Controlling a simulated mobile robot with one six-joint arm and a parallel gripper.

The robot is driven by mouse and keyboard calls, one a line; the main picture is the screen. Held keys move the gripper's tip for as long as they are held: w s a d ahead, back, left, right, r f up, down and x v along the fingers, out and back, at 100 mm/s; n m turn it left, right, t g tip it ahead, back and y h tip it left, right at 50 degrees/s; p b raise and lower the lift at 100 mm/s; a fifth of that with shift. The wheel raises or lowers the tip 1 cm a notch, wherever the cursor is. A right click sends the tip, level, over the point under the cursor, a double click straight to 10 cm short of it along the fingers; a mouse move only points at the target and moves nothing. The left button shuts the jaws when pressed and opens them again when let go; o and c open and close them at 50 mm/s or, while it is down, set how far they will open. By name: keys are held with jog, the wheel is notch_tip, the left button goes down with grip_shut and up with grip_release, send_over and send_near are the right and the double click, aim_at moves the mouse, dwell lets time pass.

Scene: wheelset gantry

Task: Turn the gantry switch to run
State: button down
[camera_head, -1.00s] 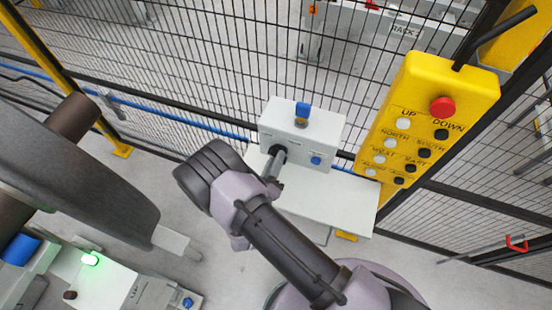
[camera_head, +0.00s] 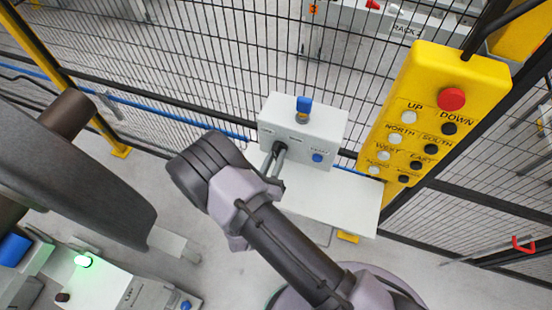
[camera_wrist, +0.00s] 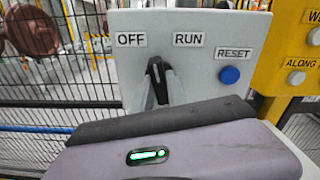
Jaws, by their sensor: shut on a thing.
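The gantry switch is a small black knob (camera_wrist: 157,78) on a white control box (camera_head: 335,135), seen in the wrist view below and between the OFF label (camera_wrist: 131,39) and the RUN label (camera_wrist: 188,39). It stands close to upright there, with its top between the two labels. My gripper (camera_head: 279,150) reaches the left part of the box front, and its fingers are shut on the knob. In the wrist view the fingers (camera_wrist: 158,88) flank the knob and hide part of it.
A blue RESET button (camera_wrist: 229,75) is right of the switch. A blue part (camera_head: 304,104) stands on top of the box. A yellow pendant (camera_head: 435,110) with a red button hangs to the right. A white shelf (camera_head: 335,205) lies below, and mesh fencing stands behind.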

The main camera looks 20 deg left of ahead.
jog(key=m+b, duration=0.3)
jog(key=m, duration=0.3)
jog(key=shift+f, duration=0.15)
jog(key=m+b, duration=0.3)
jog(key=m, duration=0.2)
jog(key=shift+m+b, duration=0.3)
jog(key=c, duration=1.3)
grip_release()
jog(key=s, duration=0.5)
jog(key=s+a+p, duration=0.1)
jog(key=s, duration=1.1)
jog(key=shift+s+a, duration=0.15)
jog(key=shift+a, duration=0.05)
jog(key=shift+r, duration=0.2)
